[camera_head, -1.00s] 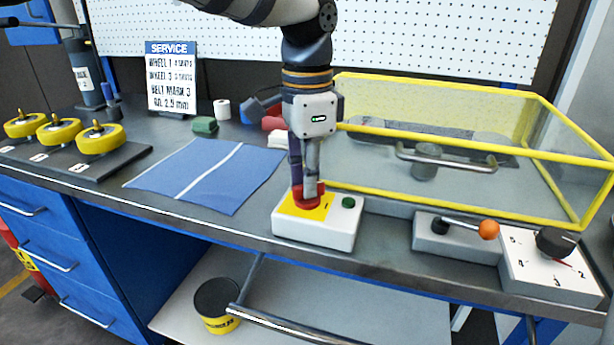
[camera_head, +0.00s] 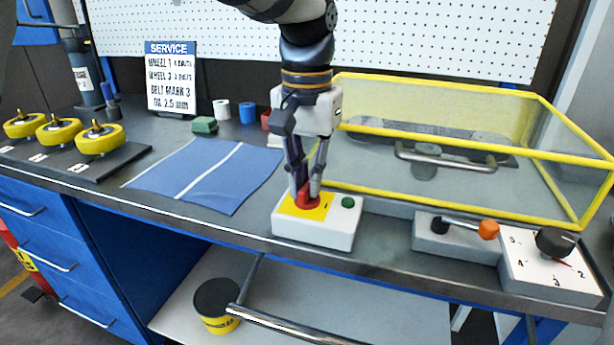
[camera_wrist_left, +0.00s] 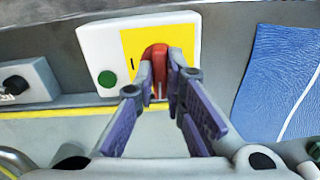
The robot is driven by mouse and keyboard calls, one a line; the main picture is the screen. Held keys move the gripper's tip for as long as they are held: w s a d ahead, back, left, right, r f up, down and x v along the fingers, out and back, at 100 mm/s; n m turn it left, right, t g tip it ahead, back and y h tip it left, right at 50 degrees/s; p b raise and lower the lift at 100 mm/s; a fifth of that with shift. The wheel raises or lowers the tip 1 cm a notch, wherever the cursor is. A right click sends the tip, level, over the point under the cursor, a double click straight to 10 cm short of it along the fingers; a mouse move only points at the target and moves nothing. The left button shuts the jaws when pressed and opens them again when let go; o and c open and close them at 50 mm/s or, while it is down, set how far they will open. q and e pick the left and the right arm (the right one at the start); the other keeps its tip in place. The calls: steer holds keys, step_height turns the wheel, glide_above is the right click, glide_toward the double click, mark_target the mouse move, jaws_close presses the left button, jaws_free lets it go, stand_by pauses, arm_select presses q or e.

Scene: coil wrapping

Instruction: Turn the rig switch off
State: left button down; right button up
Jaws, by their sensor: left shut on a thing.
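The rig switch appears to be the red knob (camera_head: 307,204) on a yellow plate (camera_head: 325,209), on top of a white box (camera_head: 318,235) at the bench's front. A green button (camera_head: 348,202) sits beside the plate. My left gripper (camera_head: 306,190) points down and is shut on the red knob. In the left wrist view its fingertips (camera_wrist_left: 166,77) pinch the bar of the red knob (camera_wrist_left: 154,58), partly hiding it. A short black mark (camera_wrist_left: 131,63) shows on the plate beside it. My right gripper is not in view.
A yellow-framed clear guard (camera_head: 450,190) stands behind and right of the box. A lever with an orange knob (camera_head: 488,229) and a black dial (camera_head: 555,242) are to the right. A blue mat (camera_head: 205,172) lies left. A handrail (camera_head: 290,325) runs below the bench edge.

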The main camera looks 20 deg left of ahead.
mark_target(307, 185)
arm_select(q)
steer(key=shift+n, duration=0.6)
steer(key=c, duration=1.7)
jaws_free()
steer(key=shift+o, duration=0.2)
step_height(307, 185, up, 12)
